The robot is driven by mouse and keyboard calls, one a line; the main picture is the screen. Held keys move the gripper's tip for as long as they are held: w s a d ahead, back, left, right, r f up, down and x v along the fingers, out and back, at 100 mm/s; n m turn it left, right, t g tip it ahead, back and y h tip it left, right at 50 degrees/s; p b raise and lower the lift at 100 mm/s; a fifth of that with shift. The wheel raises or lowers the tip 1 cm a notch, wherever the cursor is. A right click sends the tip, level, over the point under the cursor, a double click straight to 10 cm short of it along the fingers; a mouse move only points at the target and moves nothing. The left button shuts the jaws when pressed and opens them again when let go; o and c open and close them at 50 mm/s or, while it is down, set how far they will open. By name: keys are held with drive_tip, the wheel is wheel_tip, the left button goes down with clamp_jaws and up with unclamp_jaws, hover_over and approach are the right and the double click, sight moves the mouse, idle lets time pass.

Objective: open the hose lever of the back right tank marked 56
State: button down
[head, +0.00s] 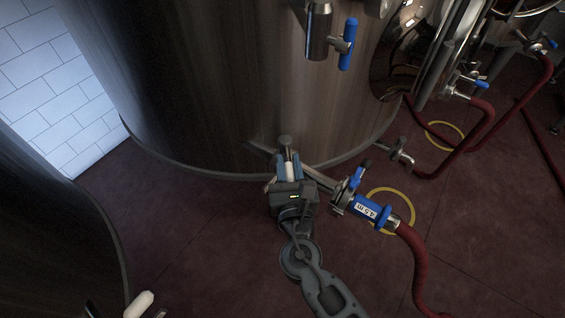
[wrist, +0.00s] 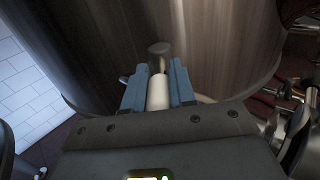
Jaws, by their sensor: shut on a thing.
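A large steel tank (head: 230,80) fills the upper middle; no number 56 is readable on it. A metal outlet pipe (head: 318,178) runs low along its front to the right. My gripper (head: 287,160) is at the tank's foot, by this pipe. Its blue fingers are shut on a pale, white lever handle (wrist: 158,92), which stands between them in the wrist view. A dark round end (wrist: 160,49) shows beyond the handle. The lever's base is hidden by the gripper.
Right of my gripper, a blue-handled valve (head: 356,177) and a blue labelled coupling (head: 367,208) join a red hose (head: 418,265). A small tap (head: 402,152) stands behind. Another tank (head: 50,220) is at left. Floor between the tanks is clear.

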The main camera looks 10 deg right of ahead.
drive_tip(key=shift+w+d+n+g+y+b, duration=0.1)
drive_tip(key=shift+d+n+y+b, duration=0.45)
drive_tip(key=shift+y, duration=0.45)
drive_tip(key=shift+s+d+n+g+y+b, duration=0.1)
drive_tip(key=shift+d+n+y+b, duration=0.2)
drive_tip(key=shift+n+y, duration=0.55)
drive_tip(key=shift+w+d+n+g+y+b, duration=0.1)
drive_tip(key=shift+d+n+y+b, duration=0.35)
drive_tip(key=shift+y, duration=0.7)
drive_tip(key=c, duration=0.9)
unclamp_jaws()
drive_tip(key=shift+b+v, duration=0.8)
drive_tip(key=shift+v, duration=3.05)
